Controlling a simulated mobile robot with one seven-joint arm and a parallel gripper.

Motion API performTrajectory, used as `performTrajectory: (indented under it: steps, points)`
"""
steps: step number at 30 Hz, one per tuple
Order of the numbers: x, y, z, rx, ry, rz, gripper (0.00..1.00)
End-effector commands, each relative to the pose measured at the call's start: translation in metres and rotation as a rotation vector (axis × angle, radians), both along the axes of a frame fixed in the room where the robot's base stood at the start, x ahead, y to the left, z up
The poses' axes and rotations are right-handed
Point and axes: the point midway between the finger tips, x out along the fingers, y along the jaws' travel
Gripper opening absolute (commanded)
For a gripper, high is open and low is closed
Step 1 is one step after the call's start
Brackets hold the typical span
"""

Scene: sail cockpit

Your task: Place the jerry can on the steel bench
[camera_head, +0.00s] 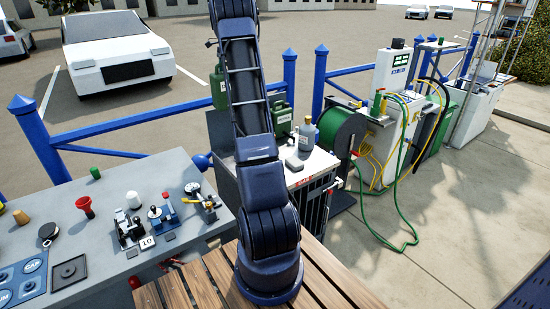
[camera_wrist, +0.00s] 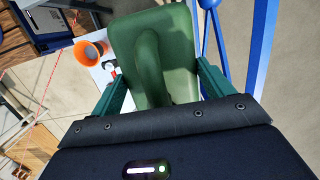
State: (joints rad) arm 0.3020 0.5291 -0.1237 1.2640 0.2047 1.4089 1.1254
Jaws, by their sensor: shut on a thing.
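A green jerry can (camera_wrist: 150,55) fills the upper middle of the wrist view, with a moulded ridge down its face. My gripper (camera_wrist: 162,84) is shut on it, with one green finger at each side. In the head view a green can (camera_head: 218,90) shows just left of my arm, above the railing; it looks like the held one. My gripper is hidden behind my arm there. A grey bench (camera_head: 105,250) stands at the lower left and may be the steel bench. A pale-topped cabinet (camera_head: 318,163) stands right of my arm.
A hose reel (camera_head: 342,130) stands to the right. An orange funnel (camera_wrist: 91,50) shows in the wrist view.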

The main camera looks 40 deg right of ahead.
Motion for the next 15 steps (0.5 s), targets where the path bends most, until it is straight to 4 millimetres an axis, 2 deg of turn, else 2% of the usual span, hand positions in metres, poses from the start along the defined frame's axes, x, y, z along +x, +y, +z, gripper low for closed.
performTrajectory:
  steps: [7, 15]
  points:
    - [0.0, 0.001, -0.018, 0.0, 0.0, 0.003, 0.09]
    - [0.0, 0.002, -0.049, 0.001, 0.002, 0.003, 0.09]
